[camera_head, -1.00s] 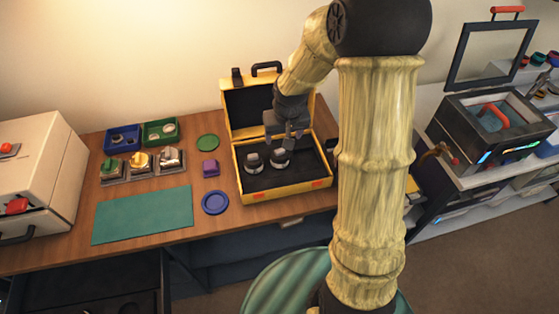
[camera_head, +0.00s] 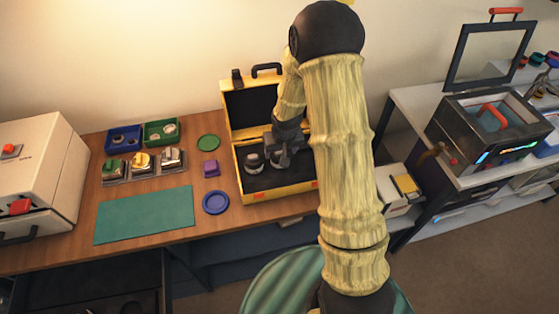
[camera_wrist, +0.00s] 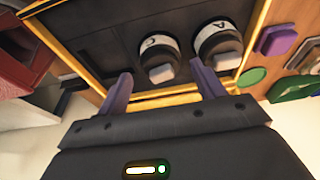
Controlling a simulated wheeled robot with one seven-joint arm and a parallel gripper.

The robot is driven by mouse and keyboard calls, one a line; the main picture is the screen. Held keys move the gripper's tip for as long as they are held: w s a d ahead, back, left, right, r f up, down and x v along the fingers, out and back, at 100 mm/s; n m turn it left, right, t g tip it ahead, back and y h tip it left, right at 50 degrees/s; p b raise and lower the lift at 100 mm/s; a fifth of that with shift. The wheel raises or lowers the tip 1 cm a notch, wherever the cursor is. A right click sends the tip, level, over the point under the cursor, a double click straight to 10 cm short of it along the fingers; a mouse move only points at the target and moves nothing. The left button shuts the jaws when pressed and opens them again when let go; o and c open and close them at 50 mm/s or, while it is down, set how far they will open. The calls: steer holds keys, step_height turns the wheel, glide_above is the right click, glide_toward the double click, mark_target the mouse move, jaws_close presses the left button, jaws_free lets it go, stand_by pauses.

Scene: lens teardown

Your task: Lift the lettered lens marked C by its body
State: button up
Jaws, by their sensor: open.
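The lens marked C (camera_wrist: 160,62) stands in the yellow case, a dark cylinder with a white lettered band and a grey block on its near end. In the wrist view it lies between the two purple-grey fingers of my open gripper (camera_wrist: 161,70). I cannot tell whether either finger touches it. A similar lens marked A (camera_wrist: 222,45) stands beside it, to the right in the wrist view and to the left in the head view (camera_head: 254,162). In the head view my gripper (camera_head: 281,155) is down in the case and partly hides lens C.
The open yellow case (camera_head: 262,196) has its lid raised at the back. A purple block (camera_head: 211,168), a green disc (camera_head: 208,142) and a blue disc (camera_head: 215,202) lie left of it. A teal mat (camera_head: 144,214) lies farther left.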

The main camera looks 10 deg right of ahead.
mark_target(280, 153)
steer(key=shift+p+x, duration=0.95)
steer(key=shift+x, duration=1.65)
steer(key=shift+w, duration=0.15)
steer(key=shift+r, duration=0.1)
steer(key=c, duration=0.8)
